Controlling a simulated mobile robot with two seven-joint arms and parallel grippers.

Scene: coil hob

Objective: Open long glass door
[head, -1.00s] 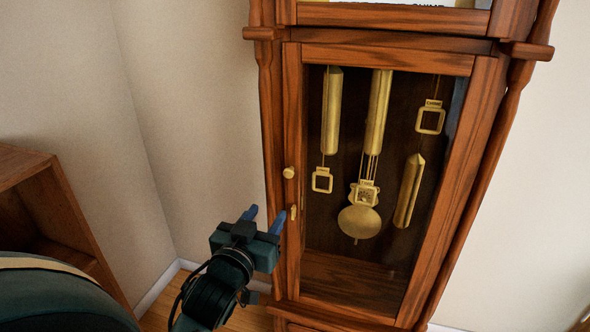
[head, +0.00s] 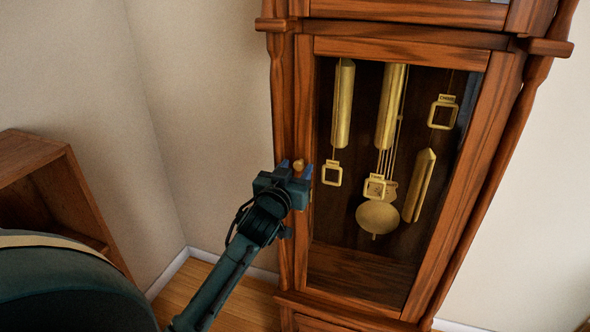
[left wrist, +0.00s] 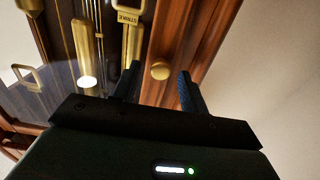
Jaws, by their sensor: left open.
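The long glass door (head: 302,100) of the wooden grandfather clock is shut, with brass weights and a pendulum (head: 377,217) behind its glass. A small round brass knob (head: 298,165) sits on the door's left frame. My left gripper (head: 296,169) is at the knob, its blue fingers open on either side of it in the head view. In the left wrist view the knob (left wrist: 160,70) shows between the two open fingertips (left wrist: 158,82), with a gap on each side. The small keyhole plate below the knob is hidden by my gripper. My right gripper is not in view.
A wooden shelf unit (head: 45,190) stands at the left. The pale wall corner (head: 150,110) is behind it. Wooden floor (head: 213,292) shows between the shelf and the clock.

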